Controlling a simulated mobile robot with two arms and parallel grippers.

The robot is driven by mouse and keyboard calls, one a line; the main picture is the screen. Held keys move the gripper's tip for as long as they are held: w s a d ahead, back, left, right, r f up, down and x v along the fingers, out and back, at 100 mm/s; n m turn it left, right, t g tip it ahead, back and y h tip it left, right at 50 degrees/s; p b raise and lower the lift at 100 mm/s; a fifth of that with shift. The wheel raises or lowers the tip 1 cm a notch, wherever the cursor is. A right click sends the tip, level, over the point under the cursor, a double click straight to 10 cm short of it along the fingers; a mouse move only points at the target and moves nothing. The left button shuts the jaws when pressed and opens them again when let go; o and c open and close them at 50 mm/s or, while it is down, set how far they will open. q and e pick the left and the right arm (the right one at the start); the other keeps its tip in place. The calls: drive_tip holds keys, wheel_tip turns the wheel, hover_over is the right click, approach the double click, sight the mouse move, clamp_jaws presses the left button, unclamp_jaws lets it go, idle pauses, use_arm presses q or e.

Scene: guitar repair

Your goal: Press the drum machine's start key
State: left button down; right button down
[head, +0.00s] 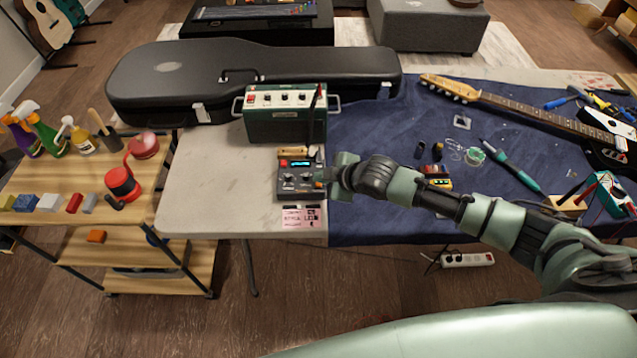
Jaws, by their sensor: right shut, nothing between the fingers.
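The drum machine (296,177) is a small dark box with a lit blue display and several knobs. It lies on the white table near its front edge, beside the blue cloth. My right gripper (328,179) comes in from the right and is shut and empty. Its fingertips are at the right edge of the drum machine, over or beside its lower right corner. I cannot tell whether they touch a key. The start key cannot be made out. My left gripper is not in view.
A green amplifier (285,122) stands just behind the drum machine, with a black guitar case (245,75) behind it. A pink note (293,218) lies in front. An electric guitar (540,119) and tools lie on the blue cloth (400,232). A wooden cart (75,178) stands left.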

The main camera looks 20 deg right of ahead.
drive_tip(key=shift+f, duration=0.3)
drive_tip(key=shift+f, duration=0.25)
idle(0.4)
drive_tip(key=shift+r+p, duration=0.65)
drive_tip(key=shift+r, duration=0.05)
wheel_tip(320, 180, up, 6)
drive_tip(key=p, duration=0.6)
idle(0.5)
